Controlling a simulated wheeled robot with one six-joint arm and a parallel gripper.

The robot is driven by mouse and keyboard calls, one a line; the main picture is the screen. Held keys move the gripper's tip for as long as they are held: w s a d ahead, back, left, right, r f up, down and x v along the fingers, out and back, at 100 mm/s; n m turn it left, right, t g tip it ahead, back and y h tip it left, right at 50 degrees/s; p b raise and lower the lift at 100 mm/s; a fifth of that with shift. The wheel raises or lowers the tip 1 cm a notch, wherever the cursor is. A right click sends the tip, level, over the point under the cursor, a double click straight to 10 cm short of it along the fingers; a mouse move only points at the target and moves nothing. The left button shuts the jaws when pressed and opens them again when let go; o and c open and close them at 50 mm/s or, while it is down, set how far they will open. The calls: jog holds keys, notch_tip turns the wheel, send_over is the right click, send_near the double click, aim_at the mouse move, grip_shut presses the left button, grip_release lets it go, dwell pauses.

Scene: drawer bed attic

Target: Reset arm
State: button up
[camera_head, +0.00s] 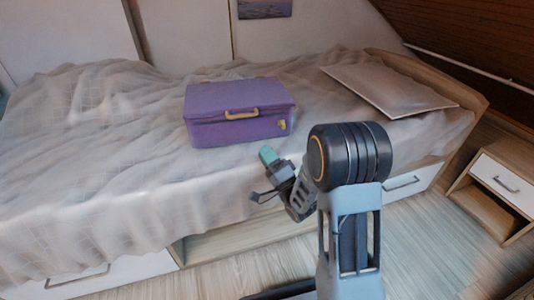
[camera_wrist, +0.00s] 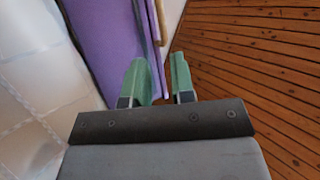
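My arm stands bent at the right of centre in the head view. My gripper (camera_head: 268,156) is in front of the purple suitcase (camera_head: 235,130), near its lower right corner, with its green fingertips pointing up and left. In the wrist view my gripper (camera_wrist: 160,78) shows two green fingers with a gap between them and nothing held. The suitcase (camera_wrist: 105,35) fills the upper left of that view, beyond the left finger. I cannot tell how close the fingers are to it. The suitcase is closed and lies on the bed, its tan handle facing me.
The bed (camera_head: 110,190) with its rumpled light cover spans the view. A flat pale board (camera_head: 390,88) lies on its right side. A drawer front (camera_head: 412,182) is below, and a wooden nightstand (camera_head: 500,185) stands at the right. The floor (camera_head: 440,250) at front right is clear.

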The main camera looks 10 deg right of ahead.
jog(key=w+d+r+n+g+h+p, duration=0.1)
jog(key=d+r+n+g+h+p, duration=0.3)
jog(key=r+p, duration=0.7)
jog(key=a+r+g+h+p, duration=0.1)
jog(key=r+g+h+p, duration=0.2)
jog(key=r+h+p, duration=0.55)
jog(key=s+r+n+g+y+p, duration=0.1)
jog(key=s+r+n+g+p, duration=0.4)
jog(key=s+r+g+p, duration=0.6)
jog(key=s+r+p, duration=0.9)
jog(key=p, duration=0.3)
jog(key=shift+d+r+n, duration=0.15)
jog(key=shift+r+n, duration=0.25)
